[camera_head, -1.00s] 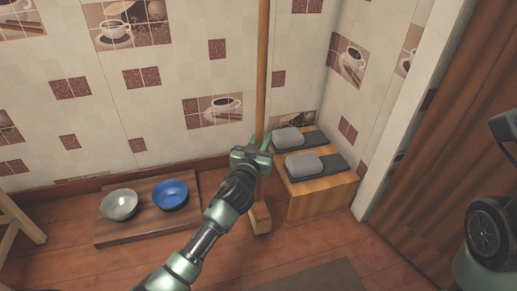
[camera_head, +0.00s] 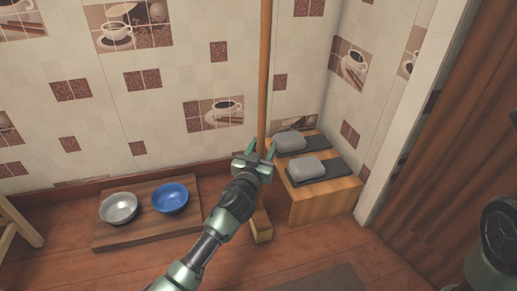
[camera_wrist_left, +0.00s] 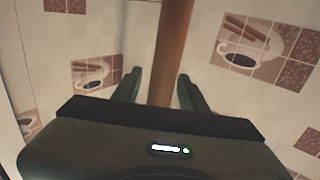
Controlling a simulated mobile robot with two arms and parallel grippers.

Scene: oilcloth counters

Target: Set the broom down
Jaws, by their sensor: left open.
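The broom stands upright, its long wooden handle (camera_head: 264,70) running up out of the top of the head view. Its wooden head (camera_head: 262,230) is down at the floor, left of the low wooden bench. My left gripper (camera_head: 261,148) is open at the lower part of the handle. In the left wrist view the handle (camera_wrist_left: 172,45) passes between the spread fingers, with a visible gap on each side. I cannot tell whether the handle leans on the wall.
A wooden board (camera_head: 145,232) on the floor at left carries a grey bowl (camera_head: 118,208) and a blue bowl (camera_head: 170,198). The bench (camera_head: 325,203) holds two dark trays with grey blocks. The tiled wall is close behind.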

